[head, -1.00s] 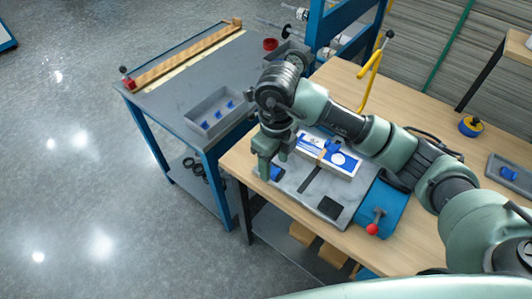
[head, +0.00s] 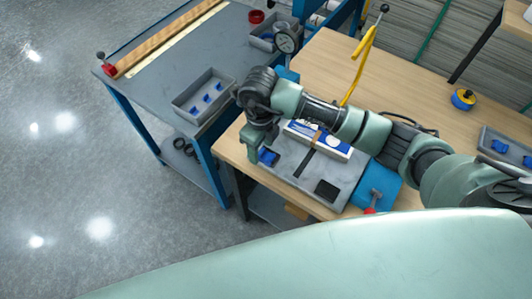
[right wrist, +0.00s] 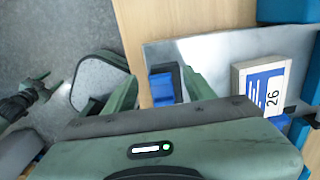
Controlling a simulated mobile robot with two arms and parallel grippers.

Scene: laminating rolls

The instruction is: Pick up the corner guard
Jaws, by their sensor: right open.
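A blue corner guard (head: 267,157) sits in a dark holder at the left end of the grey plate (head: 318,169) on the wooden bench. My right gripper (head: 259,143) is just above and behind it, pointing down, and partly hides it. In the right wrist view the corner guard (right wrist: 164,88) lies between the two spread green fingers (right wrist: 160,80), which are open and empty. Several similar blue pieces (head: 208,97) lie in a grey tray (head: 187,108) on the left table. A green gripper, apparently my left one (right wrist: 38,94), shows small at the left of the right wrist view.
A white and blue box (head: 335,146) lies on the plate beside my right gripper. A blue device (head: 375,188) with a red knob stands at the plate's right end. A yellow hooked stand (head: 361,58) rises behind my right arm. A gap separates the two tables.

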